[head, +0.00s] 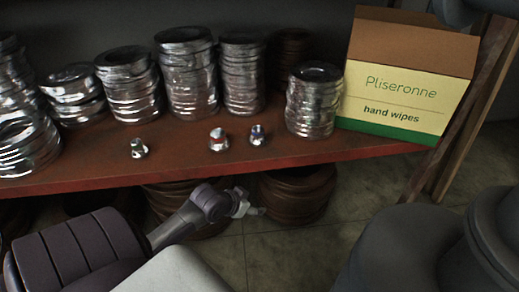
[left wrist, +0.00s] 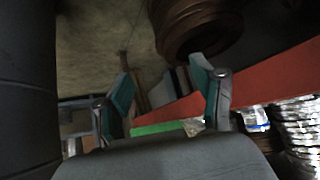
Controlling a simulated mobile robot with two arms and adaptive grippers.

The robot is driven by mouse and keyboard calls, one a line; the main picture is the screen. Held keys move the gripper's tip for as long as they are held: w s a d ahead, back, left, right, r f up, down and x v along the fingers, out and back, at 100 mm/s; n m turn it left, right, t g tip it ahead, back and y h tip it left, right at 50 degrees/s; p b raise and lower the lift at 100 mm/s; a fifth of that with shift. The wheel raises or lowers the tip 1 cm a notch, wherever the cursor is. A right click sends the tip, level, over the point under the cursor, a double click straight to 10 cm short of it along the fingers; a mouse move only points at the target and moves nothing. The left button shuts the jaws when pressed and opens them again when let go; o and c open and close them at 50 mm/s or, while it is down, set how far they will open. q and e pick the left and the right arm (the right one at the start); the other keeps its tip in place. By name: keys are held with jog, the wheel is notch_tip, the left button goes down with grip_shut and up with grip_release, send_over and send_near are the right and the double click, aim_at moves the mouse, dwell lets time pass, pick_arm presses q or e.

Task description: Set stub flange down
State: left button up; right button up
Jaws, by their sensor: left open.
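Three small metal fittings stand apart on the red-brown shelf (head: 300,152) in the head view: a left one (head: 138,148), a middle one (head: 218,140) with a red band, and a right one (head: 257,135) with a bluish part. I cannot tell which is the stub flange. My left gripper (head: 250,205) is in front of and below the shelf's front edge, apart from the fittings. In the left wrist view its two teal-padded fingers (left wrist: 160,68) are spread, with nothing seen held between them. My right gripper is not in view.
Several stacks of shiny wrapped rings (head: 190,75) line the back of the shelf. A single stack (head: 312,100) stands beside a yellow hand wipes box (head: 395,95) at the right. Brown rings (head: 298,192) lie below the shelf. Tiled floor (head: 285,255) is bare in front.

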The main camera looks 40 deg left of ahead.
pick_arm(q)
jog(key=s+d+f+g, duration=0.2)
jog(key=s+d+f, duration=0.1)
jog(key=s+d, duration=0.5)
jog(key=s+d+f+m+g, duration=0.1)
jog(key=s+d+f+g, duration=0.2)
jog(key=s+d, duration=0.6)
jog(key=shift+d+g, duration=0.3)
jog(key=shift+d, duration=0.8)
jog(key=shift+w+f, duration=0.1)
